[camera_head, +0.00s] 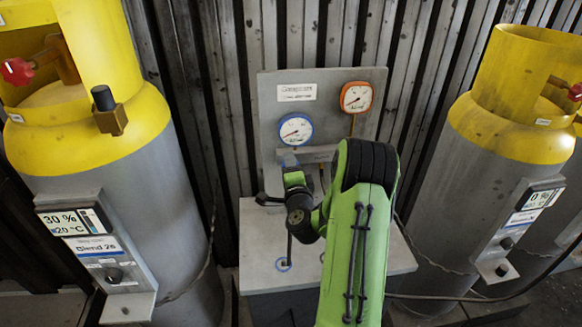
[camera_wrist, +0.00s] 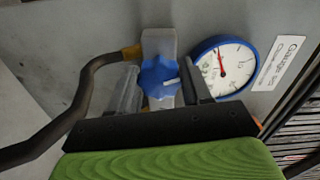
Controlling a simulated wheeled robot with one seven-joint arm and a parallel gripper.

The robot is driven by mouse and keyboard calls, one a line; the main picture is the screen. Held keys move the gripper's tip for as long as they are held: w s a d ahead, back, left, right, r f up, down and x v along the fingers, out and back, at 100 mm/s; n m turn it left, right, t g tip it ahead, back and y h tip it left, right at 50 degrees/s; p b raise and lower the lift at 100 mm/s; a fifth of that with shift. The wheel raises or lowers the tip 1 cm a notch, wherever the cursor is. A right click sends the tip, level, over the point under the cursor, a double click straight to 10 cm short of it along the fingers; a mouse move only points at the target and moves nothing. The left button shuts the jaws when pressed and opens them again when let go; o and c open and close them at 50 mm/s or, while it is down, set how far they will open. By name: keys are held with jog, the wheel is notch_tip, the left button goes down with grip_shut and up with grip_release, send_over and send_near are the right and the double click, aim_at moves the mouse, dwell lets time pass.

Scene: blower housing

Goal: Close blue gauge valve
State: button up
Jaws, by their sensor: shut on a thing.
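The blue gauge valve is a blue lobed knob (camera_wrist: 158,77) in the wrist view, on a pale grey block below the blue-rimmed gauge. My gripper (camera_wrist: 168,85) has its two fingers on either side of the knob and is shut on it. A white pointer mark shows on the knob's right side. The blue-rimmed gauge (camera_wrist: 223,66) is right beside the fingers; it also shows in the head view (camera_head: 296,130). In the head view my green arm reaches to the panel, and my wrist hides the blue knob.
An orange-rimmed gauge (camera_head: 356,97) sits on the grey panel (camera_head: 325,83). A dark hose (camera_wrist: 70,110) with a brass fitting runs left of the knob. Yellow-topped grey cylinders stand left (camera_head: 130,190) and right (camera_head: 450,200). A grey bench top (camera_head: 250,245) lies below the panel.

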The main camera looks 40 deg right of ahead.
jog(key=shift+m, duration=1.9)
jog(key=shift+f, duration=0.1)
jog(key=o, duration=1.1)
jog(key=shift+c, duration=0.2)
